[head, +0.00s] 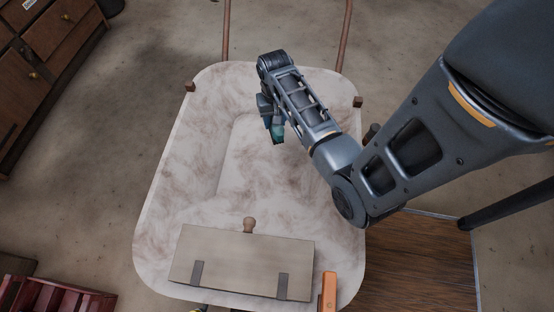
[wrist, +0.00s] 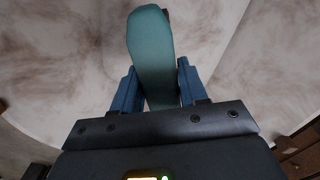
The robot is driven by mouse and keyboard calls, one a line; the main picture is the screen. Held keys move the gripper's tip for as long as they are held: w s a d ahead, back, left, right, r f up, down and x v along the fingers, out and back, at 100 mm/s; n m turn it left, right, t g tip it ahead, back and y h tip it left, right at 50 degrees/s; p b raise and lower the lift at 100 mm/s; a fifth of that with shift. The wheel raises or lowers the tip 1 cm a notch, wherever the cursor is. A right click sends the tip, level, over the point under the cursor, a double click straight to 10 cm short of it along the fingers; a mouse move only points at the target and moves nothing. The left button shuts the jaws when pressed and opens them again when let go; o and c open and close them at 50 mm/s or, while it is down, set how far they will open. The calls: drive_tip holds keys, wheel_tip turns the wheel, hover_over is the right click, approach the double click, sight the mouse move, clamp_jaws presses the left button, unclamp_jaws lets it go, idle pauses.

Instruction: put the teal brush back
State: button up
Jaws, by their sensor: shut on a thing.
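My gripper (head: 267,108) is over the upper middle of the pale, stained, round-cornered surface (head: 180,190) in the head view. It is shut on the teal brush (head: 277,132), whose end shows below the jaws. In the wrist view the teal brush (wrist: 152,45) sits between the two blue fingers and reaches out past their tips. A small dark part shows at its far end. My arm hides some of the surface on the right. I cannot tell whether the brush touches the surface.
A flat beige panel (head: 215,262) with a round wooden knob (head: 249,225) lies at the surface's near end. An orange block (head: 329,290) stands beside it. A wooden cabinet (head: 60,40) is at upper left and a red crate (head: 55,298) at lower left. The surface's left side is clear.

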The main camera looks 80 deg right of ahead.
drive_tip(key=s+d+f+m+b, duration=0.35)
drive_tip(key=s+f, duration=0.35)
drive_tip(key=s, duration=0.5)
drive_tip(key=shift+m, duration=0.45)
drive_tip(key=w+f, duration=0.2)
drive_tip(key=w, duration=0.1)
drive_tip(key=w+a+f+b, duration=0.1)
drive_tip(key=w+f, duration=0.1)
drive_tip(key=w, duration=0.2)
drive_tip(key=w+a+f, duration=0.1)
drive_tip(key=w+f, duration=0.2)
drive_tip(key=shift+w+a+b, duration=0.25)
drive_tip(key=shift+b, duration=0.15)
drive_tip(key=shift+f+b, duration=0.6)
drive_tip(key=shift+f, duration=1.4)
